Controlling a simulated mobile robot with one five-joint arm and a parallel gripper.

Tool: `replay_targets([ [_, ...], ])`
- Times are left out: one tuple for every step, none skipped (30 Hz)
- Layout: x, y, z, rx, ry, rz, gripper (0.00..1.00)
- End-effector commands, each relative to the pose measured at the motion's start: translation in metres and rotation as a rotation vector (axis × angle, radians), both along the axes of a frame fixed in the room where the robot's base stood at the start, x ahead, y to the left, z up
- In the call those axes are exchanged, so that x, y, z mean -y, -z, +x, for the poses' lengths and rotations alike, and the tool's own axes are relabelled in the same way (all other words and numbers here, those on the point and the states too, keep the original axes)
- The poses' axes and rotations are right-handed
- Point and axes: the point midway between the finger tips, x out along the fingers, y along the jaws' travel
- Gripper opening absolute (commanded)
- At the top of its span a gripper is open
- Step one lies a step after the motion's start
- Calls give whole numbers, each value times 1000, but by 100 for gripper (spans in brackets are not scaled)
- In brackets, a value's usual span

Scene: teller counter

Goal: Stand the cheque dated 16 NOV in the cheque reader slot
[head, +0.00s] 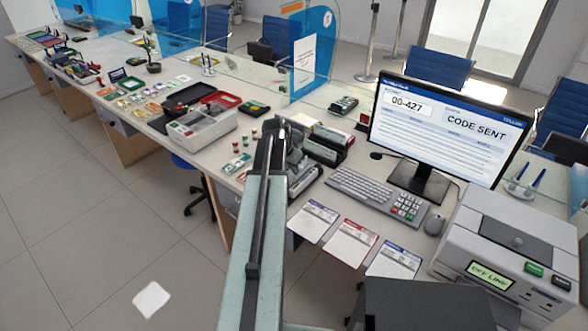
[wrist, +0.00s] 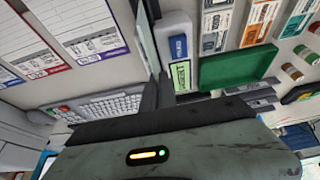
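My gripper (head: 280,128) is at the far end of my raised arm, over the counter and left of the keyboard. In the wrist view its dark fingers (wrist: 155,92) are close together. A thin pale grey-green panel (wrist: 147,38) stands nearly edge-on between or beside them; I cannot tell whether it is a cheque or part of a finger. Dark slotted desk devices (head: 325,143) stand just right of the gripper, partly hidden by it; I cannot tell for sure which is the cheque reader. No 16 NOV date is legible in either view.
A monitor (head: 440,125) reads CODE SENT. A keyboard (head: 378,190), three forms (head: 350,243) and a large grey machine (head: 510,250) marked OFF LINE occupy the right. A cash box (head: 202,130) is left. A green tray (wrist: 240,66) and printed slips (wrist: 215,28) show in the wrist view.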

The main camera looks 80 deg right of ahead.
Motion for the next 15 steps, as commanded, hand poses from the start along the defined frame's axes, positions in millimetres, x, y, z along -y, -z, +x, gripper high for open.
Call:
replay_targets([
  [0,6,0,0,0,0,0],
  [0,8,0,0,0,0,0],
  [0,10,0,0,0,0,0],
  [0,12,0,0,0,0,0],
  [0,14,0,0,0,0,0],
  [0,16,0,0,1,0,0],
  [0,18,0,0,1,0,0],
  [0,19,0,0,1,0,0],
  [0,22,-1,0,1,0,0],
  [0,23,0,0,1,0,0],
  [0,25,-1,0,1,0,0],
  [0,28,-1,0,1,0,0],
  [0,29,-1,0,1,0,0],
  [0,31,-1,0,1,0,0],
  [0,33,-1,0,1,0,0],
])
